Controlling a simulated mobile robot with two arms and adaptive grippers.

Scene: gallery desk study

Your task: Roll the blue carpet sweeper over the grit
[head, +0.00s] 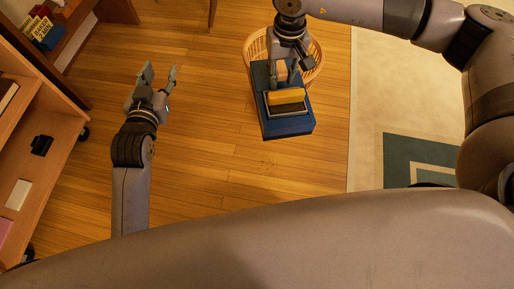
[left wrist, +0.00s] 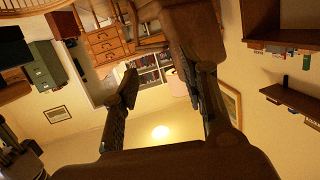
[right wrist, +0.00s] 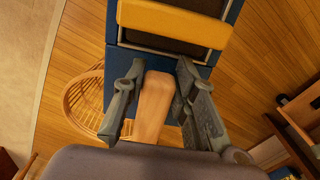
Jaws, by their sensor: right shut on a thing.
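The blue carpet sweeper (head: 290,129) has a yellow bar across its top and a wooden handle. My right gripper (head: 281,74) is shut on the handle, which shows between its fingers in the right wrist view (right wrist: 154,106). The sweeper is over the wooden floor and overlaps a wicker basket in the head view; I cannot tell whether it touches the floor. I cannot clearly make out the grit; only faint specks show on the boards left of and below the sweeper. My left gripper (head: 160,74) is open and empty, left of the sweeper.
The wicker basket (head: 316,56) stands behind the sweeper. A pale rug (head: 367,115) with a green pattern lies to the right. A wooden shelf unit (head: 62,128) on castors stands at the left. The floor (head: 215,130) between my left gripper and the sweeper is clear.

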